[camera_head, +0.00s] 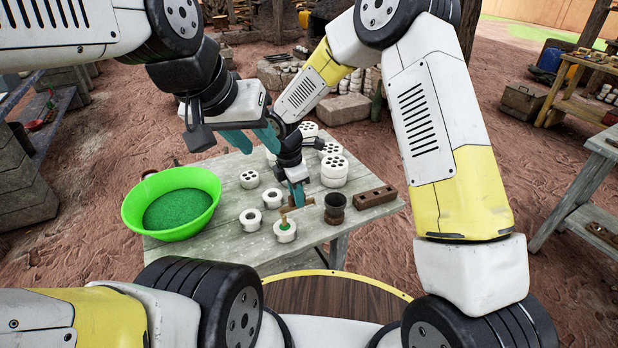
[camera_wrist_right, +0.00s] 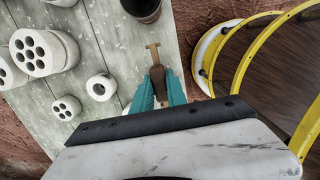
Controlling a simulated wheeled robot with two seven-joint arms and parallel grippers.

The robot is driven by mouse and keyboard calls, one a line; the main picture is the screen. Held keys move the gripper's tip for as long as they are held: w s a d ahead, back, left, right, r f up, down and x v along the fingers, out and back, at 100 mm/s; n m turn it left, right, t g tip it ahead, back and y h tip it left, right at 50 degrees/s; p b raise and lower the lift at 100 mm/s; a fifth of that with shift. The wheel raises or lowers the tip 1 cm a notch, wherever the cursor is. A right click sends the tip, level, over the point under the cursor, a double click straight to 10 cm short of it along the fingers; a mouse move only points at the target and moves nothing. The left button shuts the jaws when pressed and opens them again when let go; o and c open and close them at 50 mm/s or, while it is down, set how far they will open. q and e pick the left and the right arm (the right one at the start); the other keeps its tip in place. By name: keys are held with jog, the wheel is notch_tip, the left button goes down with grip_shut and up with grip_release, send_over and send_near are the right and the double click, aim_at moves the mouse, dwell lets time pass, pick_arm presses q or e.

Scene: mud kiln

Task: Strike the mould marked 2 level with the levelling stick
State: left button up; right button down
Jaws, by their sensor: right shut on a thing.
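My right gripper (camera_head: 297,197) is shut on a brown wooden piece, apparently the levelling stick (camera_head: 309,201). In the right wrist view its tan end (camera_wrist_right: 153,52) sticks out beyond the teal fingers. Just below the gripper in the head view stands a small white mould (camera_head: 285,235) with a tan piece over its top; contact cannot be told. Other small white moulds stand at left, one with a wide hole (camera_head: 272,198) and another (camera_head: 251,220) nearer the bowl. No number is readable. My left gripper (camera_head: 252,140) is open and empty above the table's back.
A green bowl (camera_head: 134,212) of green material stands on the grey table (camera_head: 225,250) at left. A dark cup (camera_head: 335,212) and a brown holed block (camera_head: 375,197) stand at right. White holed cylinders (camera_head: 334,172) are stacked behind. A yellow-rimmed round top (camera_head: 335,297) is in front.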

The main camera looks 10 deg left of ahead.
jog(key=shift+f, duration=3.4)
jog(key=shift+f, duration=0.2)
jog(key=shift+s+d, duration=0.5)
jog(key=shift+s, duration=0.15)
jog(key=shift+s+d, duration=0.1)
jog(key=shift+s, duration=0.1)
jog(key=shift+r, duration=0.15)
notch_tip(320, 180, up, 7)
dwell(0.4)
